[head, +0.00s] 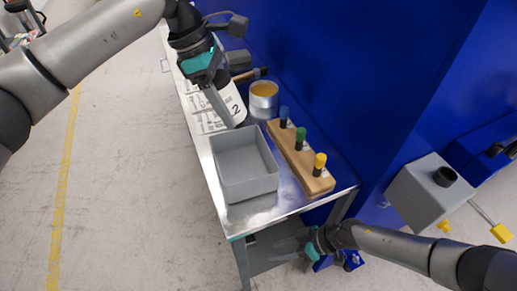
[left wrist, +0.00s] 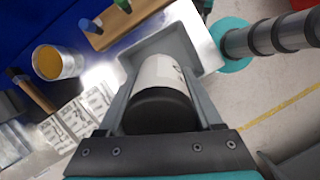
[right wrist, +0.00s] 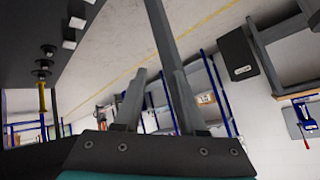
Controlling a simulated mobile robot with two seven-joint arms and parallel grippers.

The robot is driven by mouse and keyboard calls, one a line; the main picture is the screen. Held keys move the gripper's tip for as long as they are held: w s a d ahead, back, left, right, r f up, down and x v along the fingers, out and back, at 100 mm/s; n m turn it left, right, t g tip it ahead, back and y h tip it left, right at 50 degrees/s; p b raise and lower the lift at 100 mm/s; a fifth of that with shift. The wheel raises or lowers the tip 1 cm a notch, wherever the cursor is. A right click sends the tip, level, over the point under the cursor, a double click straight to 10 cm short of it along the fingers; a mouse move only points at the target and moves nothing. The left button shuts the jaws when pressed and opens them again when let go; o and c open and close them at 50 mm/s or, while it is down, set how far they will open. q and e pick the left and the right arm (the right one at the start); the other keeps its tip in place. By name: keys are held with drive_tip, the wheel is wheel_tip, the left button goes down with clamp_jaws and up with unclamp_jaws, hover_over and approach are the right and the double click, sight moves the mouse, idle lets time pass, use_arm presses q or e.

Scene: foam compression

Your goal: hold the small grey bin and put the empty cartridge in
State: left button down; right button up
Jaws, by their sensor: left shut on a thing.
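My left gripper (head: 224,108) is shut on the cartridge (head: 236,106), a white cylinder with a black end. The cartridge fills the space between the fingers in the left wrist view (left wrist: 160,78). The small grey bin (head: 245,185) is an open, empty-looking box on the near end of the metal table, just below the left gripper in the head view. The bin shows partly behind the cartridge in the left wrist view (left wrist: 205,47). My right gripper (head: 293,246) is low beside the table's near end, apart from the bin. Its fingers stand apart and empty in the right wrist view (right wrist: 160,80).
A wooden rack (head: 292,157) with blue, green and yellow-topped items stands right of the bin. Behind are a yellow-filled can (head: 263,98) and a brush (head: 249,75). Labelled sheets (head: 208,118) lie on the table. A blue wall (head: 340,70) closes the right side.

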drive_tip(key=s+a+r+m+g+y, duration=0.2)
drive_tip(key=s+a+r+m+y, duration=0.15)
drive_tip(key=a+r+m, duration=0.35)
drive_tip(key=s+a+r+m+g+y, duration=0.15)
drive_tip(key=a+r+y, duration=0.25)
drive_tip(key=r, duration=0.5)
wheel_tip(320, 180, up, 16)
drive_tip(key=n+t+h, duration=0.2)
drive_tip(key=n+h, duration=1.3)
drive_tip(key=n, duration=0.3)
hover_over(249, 197)
drive_tip(key=d, duration=0.2)
drive_tip(key=shift+w+d+g, duration=0.1)
drive_tip(key=shift+w+g, duration=0.15)
drive_tip(key=shift+w, duration=0.1)
drive_tip(key=f, duration=0.4)
drive_tip(key=a+f, duration=0.1)
drive_tip(key=f, duration=0.6)
drive_tip(key=shift+s+a+f, duration=0.2)
drive_tip(key=shift+a+f, duration=0.15)
drive_tip(key=shift+f, duration=0.05)
drive_tip(key=shift+c, duration=0.2)
clamp_jaws()
